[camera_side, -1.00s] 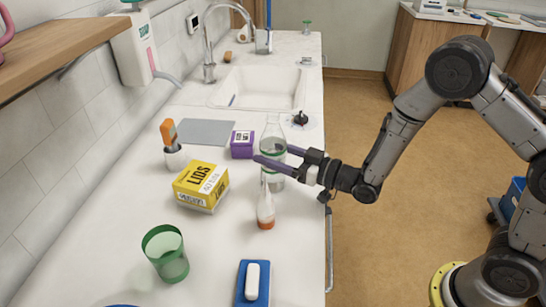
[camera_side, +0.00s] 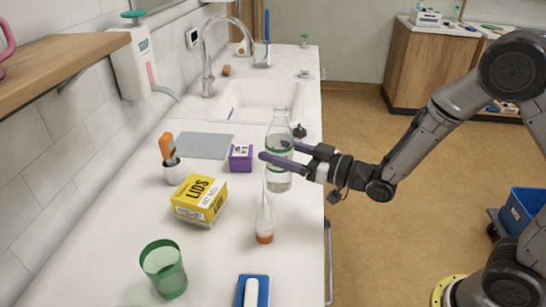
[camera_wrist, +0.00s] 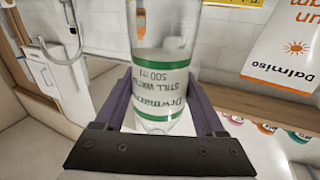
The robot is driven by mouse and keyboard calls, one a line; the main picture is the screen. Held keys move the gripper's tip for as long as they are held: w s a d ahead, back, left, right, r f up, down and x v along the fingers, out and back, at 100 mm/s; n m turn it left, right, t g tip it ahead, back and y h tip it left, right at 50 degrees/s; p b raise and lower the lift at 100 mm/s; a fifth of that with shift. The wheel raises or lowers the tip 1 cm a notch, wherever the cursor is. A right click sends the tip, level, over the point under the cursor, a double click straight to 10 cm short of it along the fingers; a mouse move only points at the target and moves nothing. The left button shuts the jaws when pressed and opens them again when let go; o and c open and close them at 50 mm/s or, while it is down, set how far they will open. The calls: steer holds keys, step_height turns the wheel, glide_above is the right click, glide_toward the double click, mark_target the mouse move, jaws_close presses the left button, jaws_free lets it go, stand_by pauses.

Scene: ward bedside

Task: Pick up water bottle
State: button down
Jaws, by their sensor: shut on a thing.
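The water bottle (camera_side: 279,165) is clear, with green bands on its label. It is upright near the counter's right edge. The wrist view shows the bottle (camera_wrist: 160,85) large, with upside-down "STILL WATER 500 ml" print. My gripper (camera_side: 272,160) has purple fingers on both sides of the bottle and is shut on it around its middle. In the side view the bottle appears raised slightly above the counter. The wrist view shows my gripper (camera_wrist: 165,105) with the bottle between its fingers.
A white tube with an orange cap (camera_side: 264,222) stands in front of the bottle. A purple box (camera_side: 241,158), a yellow LIDS box (camera_side: 199,198), a green cup (camera_side: 164,268) and a blue tray (camera_side: 251,297) are on the counter (camera_side: 215,240). The sink (camera_side: 258,100) lies behind.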

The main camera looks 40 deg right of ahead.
mark_target(291, 140)
steer(key=s+r, duration=0.1)
steer(key=r, duration=0.1)
steer(key=s+r, duration=0.1)
steer(key=shift+s+d+r, duration=0.35)
steer(key=shift+d+r, duration=0.05)
steer(key=s+d+r, duration=0.2)
steer(key=s+r, duration=0.1)
steer(key=s, duration=0.5)
steer(key=shift+s+r, duration=0.3)
steer(key=shift+r, duration=0.05)
